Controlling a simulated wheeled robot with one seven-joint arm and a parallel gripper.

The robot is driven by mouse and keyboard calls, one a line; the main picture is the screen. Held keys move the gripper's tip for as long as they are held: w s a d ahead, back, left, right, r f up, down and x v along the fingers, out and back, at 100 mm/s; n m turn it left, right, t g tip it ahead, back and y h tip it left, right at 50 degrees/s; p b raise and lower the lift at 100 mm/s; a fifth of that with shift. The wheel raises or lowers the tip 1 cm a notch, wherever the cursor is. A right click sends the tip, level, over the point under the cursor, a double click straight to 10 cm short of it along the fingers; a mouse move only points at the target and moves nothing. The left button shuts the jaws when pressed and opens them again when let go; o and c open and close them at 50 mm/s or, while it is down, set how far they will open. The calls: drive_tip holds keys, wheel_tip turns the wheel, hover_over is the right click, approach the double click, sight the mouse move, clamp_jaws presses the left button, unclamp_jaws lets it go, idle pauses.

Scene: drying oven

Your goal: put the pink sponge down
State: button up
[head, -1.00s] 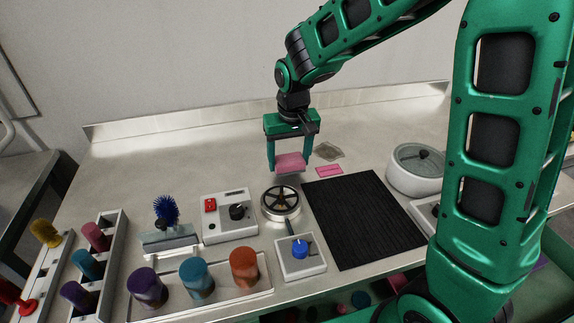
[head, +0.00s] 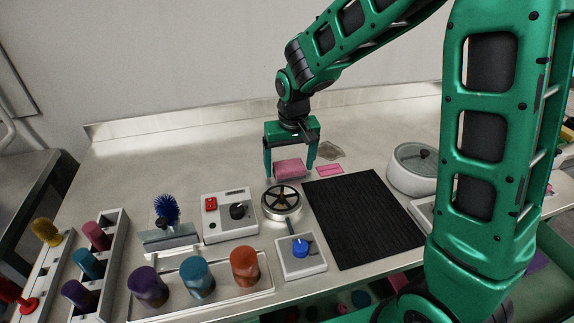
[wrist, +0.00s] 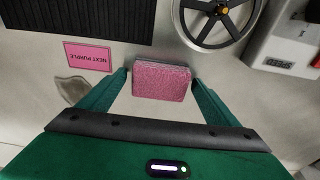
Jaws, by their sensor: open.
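The pink sponge (head: 290,169) is a small block at the back middle of the steel table. It also shows in the wrist view (wrist: 161,82), between the fingertips of my gripper. My gripper (head: 289,172) points down over the sponge. Its green fingers are open, one at each side of the sponge, with a gap seen at the right in the head view. The sponge appears to rest on the table, though its underside is hidden.
A pink label (head: 330,170) reading "NEXT PURPLE" lies right of the sponge. A spoked wheel device (head: 281,201) stands in front, with a black mat (head: 362,218) to the right. A grey patch (head: 330,150) lies behind the label. The table left of the sponge is clear.

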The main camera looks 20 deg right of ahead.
sight(291, 170)
wheel_tip(291, 170, up, 12)
drive_tip(key=s, duration=0.1)
drive_tip(key=shift+s, duration=0.4)
